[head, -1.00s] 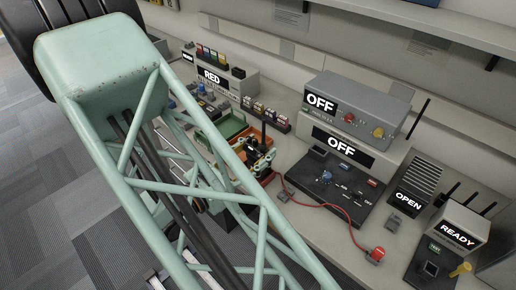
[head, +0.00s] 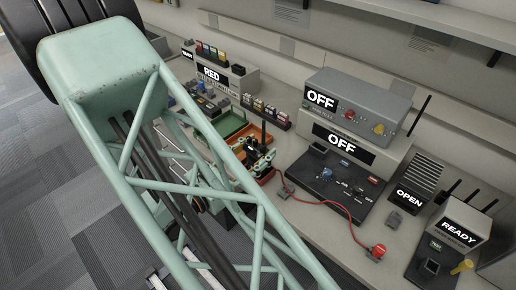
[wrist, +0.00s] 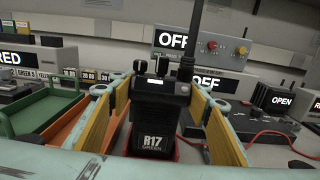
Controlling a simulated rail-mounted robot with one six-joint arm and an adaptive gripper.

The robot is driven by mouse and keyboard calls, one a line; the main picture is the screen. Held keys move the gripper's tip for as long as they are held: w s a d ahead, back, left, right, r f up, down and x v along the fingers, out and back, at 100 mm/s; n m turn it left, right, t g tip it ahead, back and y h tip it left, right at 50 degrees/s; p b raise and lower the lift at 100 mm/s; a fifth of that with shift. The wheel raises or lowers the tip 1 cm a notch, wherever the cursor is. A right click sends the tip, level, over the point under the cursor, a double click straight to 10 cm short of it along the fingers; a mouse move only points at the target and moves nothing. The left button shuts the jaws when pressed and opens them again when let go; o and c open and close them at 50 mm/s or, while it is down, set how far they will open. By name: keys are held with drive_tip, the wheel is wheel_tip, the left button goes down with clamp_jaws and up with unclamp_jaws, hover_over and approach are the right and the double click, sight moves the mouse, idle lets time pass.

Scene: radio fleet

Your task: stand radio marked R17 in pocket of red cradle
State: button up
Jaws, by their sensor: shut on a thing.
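The black radio marked R17 GREEN (wrist: 155,115) is upright between the yellow pads of my gripper (wrist: 165,108), which is shut on it. Its antenna points up, and in the head view the antenna (head: 263,132) rises above my gripper (head: 257,158). A red rim, which looks like the red cradle (wrist: 178,150), shows around the radio's lower end; a bit of red also shows below the gripper in the head view (head: 266,179). The radio's base is hidden, so I cannot tell whether it is seated in the pocket.
A green tray (wrist: 15,130) and an orange tray (wrist: 62,136) lie left of my gripper. Right of it are a black panel (head: 330,190), a red cable (head: 318,204) and boxes reading OFF. A RED sign box (head: 226,82) stands behind the trays.

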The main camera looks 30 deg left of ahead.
drive_tip(key=shift+f, duration=0.55)
drive_tip(key=o, duration=1.1)
drive_tip(key=shift+o, duration=0.2)
drive_tip(key=shift+s, duration=0.15)
drive_tip(key=s+a, duration=0.1)
drive_tip(key=s, duration=1)
drive_tip(key=shift+s+a, duration=0.25)
drive_tip(key=shift+a, duration=0.15)
idle(0.4)
